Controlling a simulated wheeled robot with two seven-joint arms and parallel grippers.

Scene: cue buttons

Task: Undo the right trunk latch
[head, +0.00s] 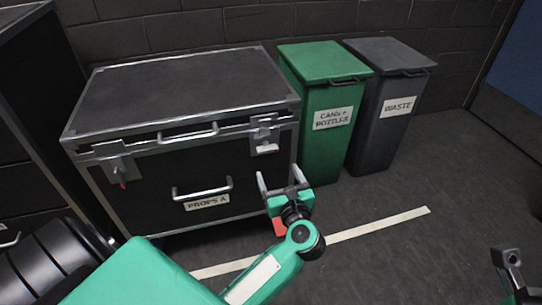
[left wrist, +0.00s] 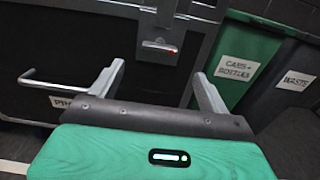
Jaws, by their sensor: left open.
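The black trunk (head: 110,95) with metal edges stands against the wall, its lid down. Its right latch (head: 265,136) is a metal plate with a pale tab low on it, at the front right. In the left wrist view the right latch (left wrist: 158,47) shows a small red mark and sits ahead of the fingers. My left gripper (head: 278,173) is open and empty, just below the right latch and apart from it. Its fingers also show in the left wrist view (left wrist: 160,75). Part of my right arm's end (head: 510,265) shows at the lower right; its jaws are unclear.
The trunk's left latch (head: 118,165) has a red tab. A front handle (head: 201,190) sits above the "PROPS A" label. A green bin (head: 325,90) and a grey bin (head: 385,120) stand right of the trunk. Floor at the right is clear, with a pale strip (head: 370,232).

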